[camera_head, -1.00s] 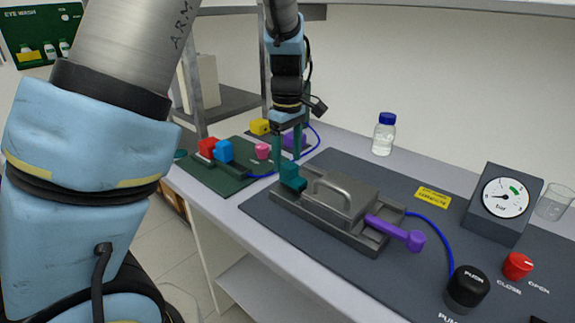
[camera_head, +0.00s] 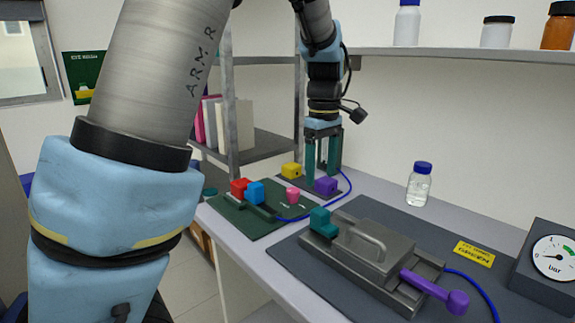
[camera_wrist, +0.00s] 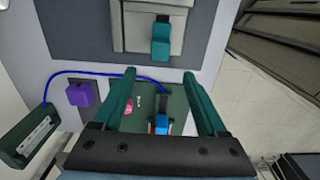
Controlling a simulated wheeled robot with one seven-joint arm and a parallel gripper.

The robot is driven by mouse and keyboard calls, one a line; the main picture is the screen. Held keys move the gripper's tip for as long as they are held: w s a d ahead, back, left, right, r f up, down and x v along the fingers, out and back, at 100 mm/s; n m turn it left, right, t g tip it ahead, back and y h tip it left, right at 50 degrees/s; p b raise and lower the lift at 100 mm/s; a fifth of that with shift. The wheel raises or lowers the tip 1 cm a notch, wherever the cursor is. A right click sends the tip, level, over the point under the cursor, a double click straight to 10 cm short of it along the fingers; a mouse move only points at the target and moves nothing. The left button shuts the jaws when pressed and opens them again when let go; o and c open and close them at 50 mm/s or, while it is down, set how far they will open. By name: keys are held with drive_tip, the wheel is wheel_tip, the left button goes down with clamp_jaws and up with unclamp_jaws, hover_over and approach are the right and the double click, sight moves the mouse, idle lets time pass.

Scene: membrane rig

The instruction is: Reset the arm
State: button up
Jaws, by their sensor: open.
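My gripper (camera_head: 323,168) hangs above the bench near the back, its two green fingers apart with nothing between them. It also shows in the wrist view (camera_wrist: 160,90), open, over the green mat. The metal membrane rig (camera_head: 375,245) sits on the dark mat, with a teal block (camera_head: 322,222) at its left end and a purple lever (camera_head: 435,290) at its right end. My gripper is apart from the rig, behind it and higher. In the wrist view the teal block (camera_wrist: 161,45) is beyond the fingertips.
The green mat (camera_head: 235,222) bears red (camera_head: 240,187), blue (camera_head: 255,193) and pink (camera_head: 293,196) pieces. Yellow (camera_head: 291,170) and purple (camera_head: 325,186) blocks stand behind it. A blue-capped bottle (camera_head: 419,184) and pressure gauge (camera_head: 553,258) stand to the right. A shelf unit (camera_head: 265,145) is behind left.

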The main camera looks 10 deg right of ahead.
drive_tip(key=s+a+f+m, duration=0.2)
drive_tip(key=a, duration=0.7)
drive_tip(key=s+a+f+m+t, duration=0.1)
drive_tip(key=s+a+f+m, duration=0.1)
drive_tip(key=a, duration=0.8)
drive_tip(key=s+a+f+m, duration=0.2)
drive_tip(key=a+f+m, duration=0.1)
drive_tip(key=a, duration=0.6)
drive_tip(key=shift+s+a+f+t, duration=0.2)
drive_tip(key=shift+f+t, duration=0.1)
drive_tip(key=shift+f, duration=0.45)
